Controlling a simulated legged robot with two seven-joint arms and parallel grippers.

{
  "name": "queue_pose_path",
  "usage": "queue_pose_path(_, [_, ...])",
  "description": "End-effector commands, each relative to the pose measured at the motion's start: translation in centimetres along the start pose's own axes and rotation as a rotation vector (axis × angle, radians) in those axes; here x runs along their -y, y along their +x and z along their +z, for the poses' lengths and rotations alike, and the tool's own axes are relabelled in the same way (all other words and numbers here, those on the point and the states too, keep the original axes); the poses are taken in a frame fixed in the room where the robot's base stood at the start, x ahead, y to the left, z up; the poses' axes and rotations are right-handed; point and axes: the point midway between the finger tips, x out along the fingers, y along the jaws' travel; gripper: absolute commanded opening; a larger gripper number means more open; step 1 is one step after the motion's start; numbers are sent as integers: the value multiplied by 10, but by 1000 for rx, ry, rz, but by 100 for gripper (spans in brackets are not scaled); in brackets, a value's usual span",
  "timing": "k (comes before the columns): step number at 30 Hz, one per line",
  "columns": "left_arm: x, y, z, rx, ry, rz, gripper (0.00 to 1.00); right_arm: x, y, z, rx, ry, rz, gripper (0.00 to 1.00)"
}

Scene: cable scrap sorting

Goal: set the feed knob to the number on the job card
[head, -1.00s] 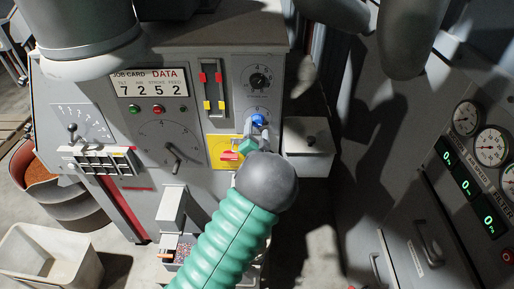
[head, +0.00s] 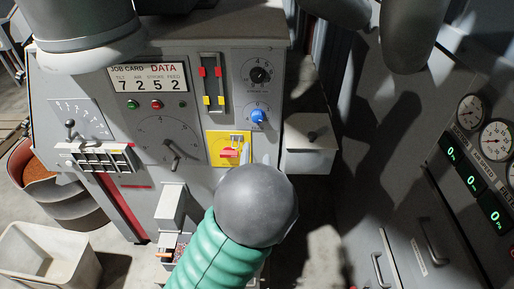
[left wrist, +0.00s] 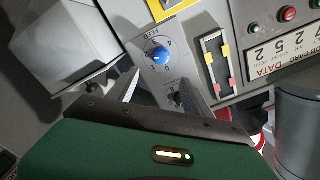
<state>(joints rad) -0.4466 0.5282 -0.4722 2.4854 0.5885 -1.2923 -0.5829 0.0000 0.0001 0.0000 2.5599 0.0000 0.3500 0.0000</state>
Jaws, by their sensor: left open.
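The blue feed knob (head: 258,117) is on the right part of the grey machine front. In the left wrist view the knob (left wrist: 158,55) sits on a dial plate lettered FEED; I cannot read its setting for sure. The job card (head: 149,82) reads 7 2 5 2, with 2 under FEED. My left gripper (left wrist: 160,76) is open and empty, its fingers apart and back from the knob. My right gripper is not seen.
A yellow plate with a red switch (head: 229,152) is just below left of the knob. A black knob (head: 260,73) is above it. A grey box (head: 311,150) juts out at the right. A gauge cabinet (head: 440,180) stands further right.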

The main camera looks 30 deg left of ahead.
Motion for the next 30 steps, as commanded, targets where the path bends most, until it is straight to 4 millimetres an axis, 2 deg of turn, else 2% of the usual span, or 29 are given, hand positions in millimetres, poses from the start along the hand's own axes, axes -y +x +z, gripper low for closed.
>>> queue_pose_path(6, [1, -6, 0, -2, -634, 0, 59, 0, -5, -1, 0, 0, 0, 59])
queue_pose_path(9, [1, -9, 0, -3, -880, 0, 59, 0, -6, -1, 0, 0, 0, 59])
queue_pose_path(11, [1, -9, 0, -4, -970, 0, 59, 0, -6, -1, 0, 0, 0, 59])
queue_pose_path(14, [1, -6, 0, -5, -1026, -1, 59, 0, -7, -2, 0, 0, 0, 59])
queue_pose_path(17, [2, 8, 0, -5, -1027, -4, 59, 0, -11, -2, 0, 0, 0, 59])
queue_pose_path(30, [3, 119, -2, -6, -1023, -1, 59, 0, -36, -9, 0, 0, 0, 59])
